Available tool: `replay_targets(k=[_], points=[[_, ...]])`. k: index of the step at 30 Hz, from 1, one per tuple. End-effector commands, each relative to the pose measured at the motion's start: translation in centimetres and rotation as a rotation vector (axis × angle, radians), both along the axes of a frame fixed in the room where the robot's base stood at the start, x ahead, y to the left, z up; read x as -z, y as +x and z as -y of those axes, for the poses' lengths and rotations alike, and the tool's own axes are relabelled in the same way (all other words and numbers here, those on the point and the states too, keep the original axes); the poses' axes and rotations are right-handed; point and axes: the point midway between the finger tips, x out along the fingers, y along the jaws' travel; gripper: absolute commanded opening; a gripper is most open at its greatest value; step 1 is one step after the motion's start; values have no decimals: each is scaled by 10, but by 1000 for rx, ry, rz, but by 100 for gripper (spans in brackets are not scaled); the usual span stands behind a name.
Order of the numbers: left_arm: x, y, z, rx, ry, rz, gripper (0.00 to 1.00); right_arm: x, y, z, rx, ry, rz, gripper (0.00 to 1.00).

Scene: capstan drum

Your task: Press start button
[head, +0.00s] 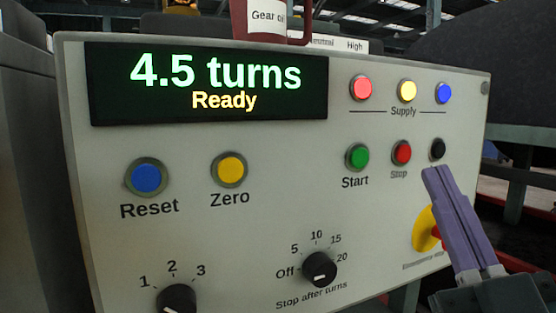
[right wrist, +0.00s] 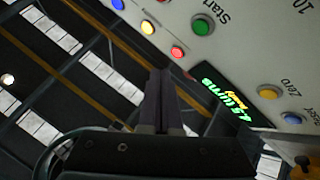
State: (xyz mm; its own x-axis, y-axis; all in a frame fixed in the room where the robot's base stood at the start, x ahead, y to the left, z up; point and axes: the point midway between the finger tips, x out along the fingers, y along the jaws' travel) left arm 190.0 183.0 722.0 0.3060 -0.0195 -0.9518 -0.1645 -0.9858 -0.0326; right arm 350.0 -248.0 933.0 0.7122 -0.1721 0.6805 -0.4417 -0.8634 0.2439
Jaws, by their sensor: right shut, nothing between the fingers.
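The green Start button (head: 357,157) sits on the pale control panel (head: 200,260), left of the red Stop button (head: 401,152). The Start button also shows near the top of the right wrist view (right wrist: 203,25). My right gripper (head: 437,172) is shut and empty, with purple fingers; its tips appear just below the black button (head: 438,148), to the right of Start and Stop. I cannot tell how far the tips are from the panel. In the right wrist view the shut fingers (right wrist: 160,74) point up the picture, with Start beyond and to their right. My left gripper is not in view.
The display (head: 208,84) reads "4.5 turns" and "Ready". Red, yellow and blue Supply lamps sit above Start. Blue Reset (head: 146,178) and yellow Zero (head: 230,170) are at left. A knob (head: 319,268) is below, and a yellow-and-red emergency stop (head: 424,230) is partly hidden by my gripper.

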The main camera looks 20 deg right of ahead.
Motion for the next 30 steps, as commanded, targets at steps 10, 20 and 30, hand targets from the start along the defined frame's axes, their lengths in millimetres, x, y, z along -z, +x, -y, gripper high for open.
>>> replay_targets(k=[10, 20, 30], points=[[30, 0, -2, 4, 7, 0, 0, 4, 48, -4, -2, -1, 4, 0], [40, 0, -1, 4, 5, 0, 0, 1, 76, -6, 0, 0, 0, 0], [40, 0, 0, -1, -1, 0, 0, 0, 78, -6, -1, -1, 0, 0]])
